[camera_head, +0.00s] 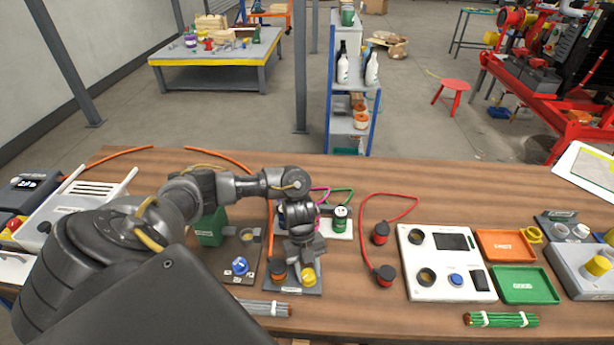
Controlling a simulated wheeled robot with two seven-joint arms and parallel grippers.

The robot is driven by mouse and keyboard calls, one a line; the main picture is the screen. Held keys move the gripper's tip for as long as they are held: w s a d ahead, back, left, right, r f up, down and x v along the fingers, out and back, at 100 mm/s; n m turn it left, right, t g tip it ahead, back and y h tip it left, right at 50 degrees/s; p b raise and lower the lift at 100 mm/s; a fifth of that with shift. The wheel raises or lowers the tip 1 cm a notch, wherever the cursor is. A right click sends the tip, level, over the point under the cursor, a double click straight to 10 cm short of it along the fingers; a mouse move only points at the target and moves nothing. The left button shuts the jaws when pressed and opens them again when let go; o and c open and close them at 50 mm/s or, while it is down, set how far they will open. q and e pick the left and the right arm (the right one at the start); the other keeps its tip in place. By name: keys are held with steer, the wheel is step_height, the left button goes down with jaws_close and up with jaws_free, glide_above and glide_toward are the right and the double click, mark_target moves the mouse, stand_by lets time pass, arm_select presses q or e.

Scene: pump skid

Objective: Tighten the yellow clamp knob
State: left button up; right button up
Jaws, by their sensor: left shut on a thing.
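The yellow clamp knob (309,277) sits on a dark grey plate (300,291) at the front middle of the wooden bench. My left arm reaches in from the left, and my left gripper (304,268) points down at the knob. It is shut on the knob, and its fingers hide the knob's far side. An orange and black round part (277,267) stands on the same plate, just left of the gripper. My right gripper is not in view.
A green can (340,219) stands behind the gripper. Black and red plugs (384,275) on a red cable lie to the right, before a white panel (447,264). A blue knob (239,265) is left. Cable bundles (501,319) lie along the front edge.

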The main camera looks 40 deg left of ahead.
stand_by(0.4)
arm_select(q)
steer(key=o, duration=1)
steer(key=shift+w+r, duration=0.1)
steer(key=shift+r, duration=0.1)
steer(key=v, duration=1)
steer(key=shift+a+r, duration=0.15)
